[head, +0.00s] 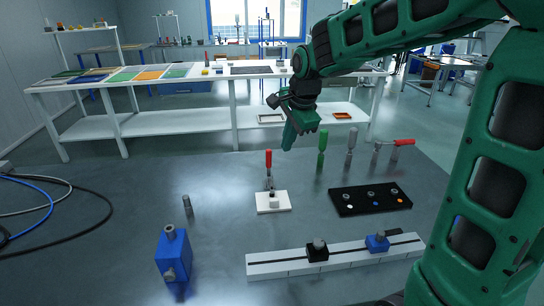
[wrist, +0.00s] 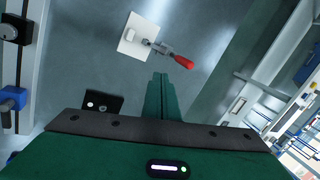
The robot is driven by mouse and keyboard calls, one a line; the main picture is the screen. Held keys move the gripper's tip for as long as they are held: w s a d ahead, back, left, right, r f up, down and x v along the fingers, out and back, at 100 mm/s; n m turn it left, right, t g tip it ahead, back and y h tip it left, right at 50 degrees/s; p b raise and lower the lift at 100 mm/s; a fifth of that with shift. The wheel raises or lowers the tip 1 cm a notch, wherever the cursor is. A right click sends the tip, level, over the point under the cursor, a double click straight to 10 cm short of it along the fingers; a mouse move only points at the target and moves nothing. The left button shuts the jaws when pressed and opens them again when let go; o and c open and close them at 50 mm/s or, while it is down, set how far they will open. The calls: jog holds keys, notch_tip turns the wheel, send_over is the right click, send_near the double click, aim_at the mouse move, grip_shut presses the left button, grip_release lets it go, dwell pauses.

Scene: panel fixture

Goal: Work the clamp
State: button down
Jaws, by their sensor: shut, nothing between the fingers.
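A toggle clamp with a red handle (head: 268,159) stands on a white base plate (head: 273,202) near the middle of the grey table. Its handle points up in the head view. In the wrist view the red handle (wrist: 182,61) and the white plate (wrist: 138,35) lie beyond my fingertips. My gripper (head: 289,138) hangs above the table, to the right of and above the red handle, apart from it. Its green fingers are shut together and empty, as the wrist view also shows (wrist: 160,78).
Behind stand a green-handled tool (head: 322,143), a grey-handled one (head: 350,143) and a red-handled one (head: 402,142). A black block with knobs (head: 365,208) lies right. A white rail (head: 285,265) and a blue block (head: 172,258) are in front. Cables (head: 75,184) lie left.

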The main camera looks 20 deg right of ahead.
aim_at(269, 162)
jog(key=w+a+f, duration=0.1)
jog(key=w+f, duration=0.7)
jog(key=f, duration=0.1)
jog(key=shift+a, duration=0.15)
jog(key=shift+f, duration=0.1)
dwell(0.4)
